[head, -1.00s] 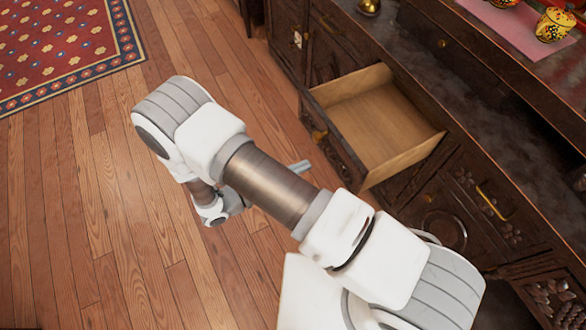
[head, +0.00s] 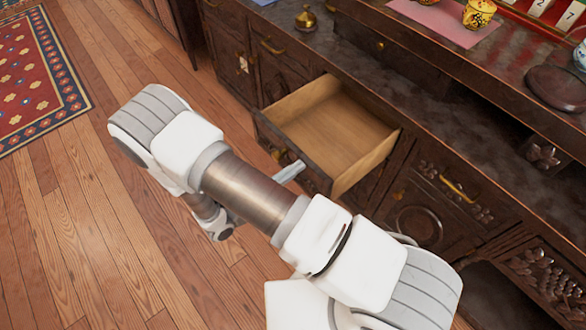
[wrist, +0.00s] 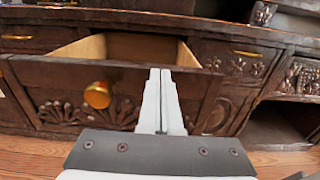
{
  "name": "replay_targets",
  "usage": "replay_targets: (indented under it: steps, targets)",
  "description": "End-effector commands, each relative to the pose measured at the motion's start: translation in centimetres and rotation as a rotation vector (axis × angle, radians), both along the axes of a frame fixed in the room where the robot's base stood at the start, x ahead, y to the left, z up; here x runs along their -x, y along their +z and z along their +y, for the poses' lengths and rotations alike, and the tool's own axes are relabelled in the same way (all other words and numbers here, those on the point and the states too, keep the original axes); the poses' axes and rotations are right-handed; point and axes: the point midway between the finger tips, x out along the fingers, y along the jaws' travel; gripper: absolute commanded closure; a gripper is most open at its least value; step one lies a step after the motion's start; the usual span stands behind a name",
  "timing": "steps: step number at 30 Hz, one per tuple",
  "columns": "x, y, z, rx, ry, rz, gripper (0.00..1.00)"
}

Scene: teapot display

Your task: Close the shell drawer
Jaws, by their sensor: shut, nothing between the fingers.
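The shell drawer (head: 333,128) is pulled out of the dark carved cabinet, empty, with a pale wooden inside. In the wrist view the open drawer (wrist: 140,47) shows its dark front panel with a round brass knob (wrist: 97,95) at the left. My gripper (head: 297,170) is shut and empty, in front of the drawer's front panel. In the wrist view my gripper's fingertips (wrist: 160,73) overlap the panel's top edge, right of the knob. I cannot tell whether they touch it. My arm hides part of the drawer front in the head view.
Closed drawers with brass handles flank it, one at the right (head: 458,189). A brass pot (head: 305,18) and a yellow patterned teapot (head: 479,13) stand on the cabinet top. Wooden floor (head: 90,230) lies clear at the left, with a red rug (head: 35,75) beyond.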

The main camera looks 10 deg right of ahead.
Motion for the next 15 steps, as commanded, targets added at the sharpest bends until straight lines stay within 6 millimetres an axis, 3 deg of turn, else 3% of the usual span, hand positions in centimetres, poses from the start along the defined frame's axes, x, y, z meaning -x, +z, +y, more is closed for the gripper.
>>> replay_targets:
  steps: [8, 15]
  targets:
    - [-1.6, 0.1, -2.6, 0.003, -0.003, 0.001, 1.0]
    - [-5.4, 0.1, -8.3, 0.005, -0.005, 0.0, 1.0]
